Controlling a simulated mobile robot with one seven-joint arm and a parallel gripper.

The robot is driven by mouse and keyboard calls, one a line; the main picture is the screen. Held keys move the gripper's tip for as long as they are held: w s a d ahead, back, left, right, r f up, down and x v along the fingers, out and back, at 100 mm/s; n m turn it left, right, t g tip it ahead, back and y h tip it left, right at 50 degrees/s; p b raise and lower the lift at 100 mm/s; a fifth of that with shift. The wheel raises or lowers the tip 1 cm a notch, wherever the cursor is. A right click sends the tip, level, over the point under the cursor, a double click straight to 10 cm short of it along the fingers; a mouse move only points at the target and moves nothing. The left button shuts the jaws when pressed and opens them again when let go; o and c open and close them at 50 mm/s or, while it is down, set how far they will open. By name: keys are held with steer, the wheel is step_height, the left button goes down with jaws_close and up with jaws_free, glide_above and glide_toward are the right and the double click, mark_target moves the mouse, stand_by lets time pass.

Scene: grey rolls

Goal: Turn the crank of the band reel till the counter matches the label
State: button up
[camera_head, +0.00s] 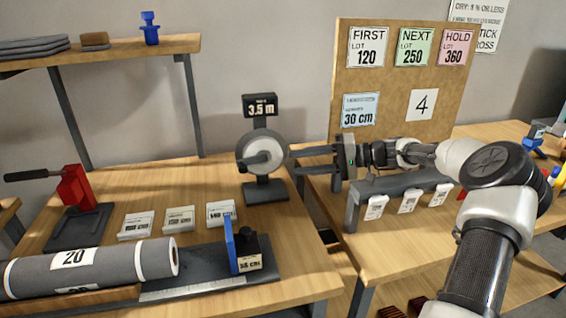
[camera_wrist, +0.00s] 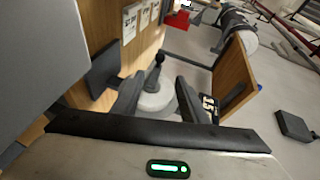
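The band reel (camera_head: 275,143) is a pale round disc on a dark post and base. Its counter (camera_head: 263,105) on top reads 3.5 m. A grey crank (camera_head: 259,158) lies across the front of the disc. My gripper (camera_head: 294,158) reaches in from the right, with its fingers pointing left at the reel. In the wrist view, the two dark fingers (camera_wrist: 160,92) are apart, and a dark crank knob (camera_wrist: 157,64) shows beyond them, in line with the gap. I see no contact. I cannot tell which label belongs to the reel.
A board (camera_head: 390,90) at the back carries lot cards, a 30 cm card and a 4. A grey roll (camera_head: 110,267) marked 20 lies front left, beside a blue stop (camera_head: 229,245). A red lever press (camera_head: 75,188) stands left. Several small cards lie between.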

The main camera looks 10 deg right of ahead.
steer(key=shift+v, duration=0.95)
steer(key=shift+c, duration=0.5)
